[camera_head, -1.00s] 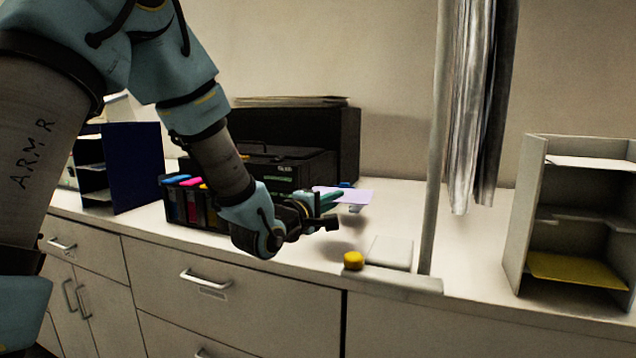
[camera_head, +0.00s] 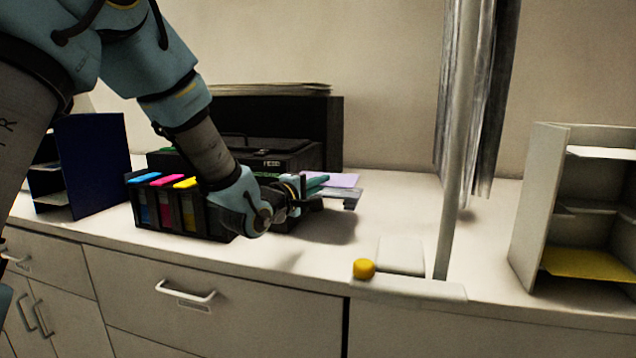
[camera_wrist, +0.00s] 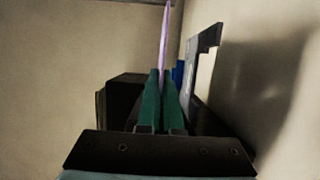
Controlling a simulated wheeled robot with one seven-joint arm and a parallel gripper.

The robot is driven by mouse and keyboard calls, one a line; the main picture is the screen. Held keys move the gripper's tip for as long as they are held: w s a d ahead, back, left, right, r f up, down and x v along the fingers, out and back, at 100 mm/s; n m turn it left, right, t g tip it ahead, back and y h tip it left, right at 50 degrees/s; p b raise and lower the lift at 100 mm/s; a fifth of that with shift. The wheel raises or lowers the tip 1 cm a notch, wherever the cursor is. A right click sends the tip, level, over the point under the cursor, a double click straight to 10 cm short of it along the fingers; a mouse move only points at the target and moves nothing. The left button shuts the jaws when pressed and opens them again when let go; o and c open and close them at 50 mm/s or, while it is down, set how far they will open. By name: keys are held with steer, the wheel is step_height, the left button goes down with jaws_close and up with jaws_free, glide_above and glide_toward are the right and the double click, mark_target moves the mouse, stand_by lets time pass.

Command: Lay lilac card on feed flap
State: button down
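The lilac card (camera_head: 338,180) is a thin, flat sheet held out beyond my gripper (camera_head: 318,185). In the wrist view the card (camera_wrist: 166,40) shows edge-on between the two green fingers, and my gripper (camera_wrist: 160,80) is shut on it. The grey feed flap (camera_head: 340,194) sticks out from the black printer (camera_head: 265,155) and lies close below the card in the head view. In the wrist view the flap (camera_wrist: 203,62) stands just right of the card, with a gap between them. Whether the card touches it anywhere is hidden.
Ink bottles with blue, magenta and yellow caps stand in a black rack (camera_head: 185,215) beside my forearm. A grey pole (camera_head: 452,150), a yellow knob (camera_head: 363,268) and a pale shelf unit (camera_head: 545,215) are to the right.

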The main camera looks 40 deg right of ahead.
steer(key=d+f, duration=0.1)
steer(key=w+d+f+b, duration=0.2)
steer(key=f, duration=0.1)
steer(key=shift+w+d, duration=0.1)
steer(key=shift+d, duration=0.05)
steer(key=shift+f+b, duration=0.6)
steer(key=shift+f, duration=0.15)
steer(key=c, duration=1)
jaws_free()
steer(key=b+v, duration=0.3)
steer(key=v, duration=0.7)
steer(key=shift+a, duration=0.4)
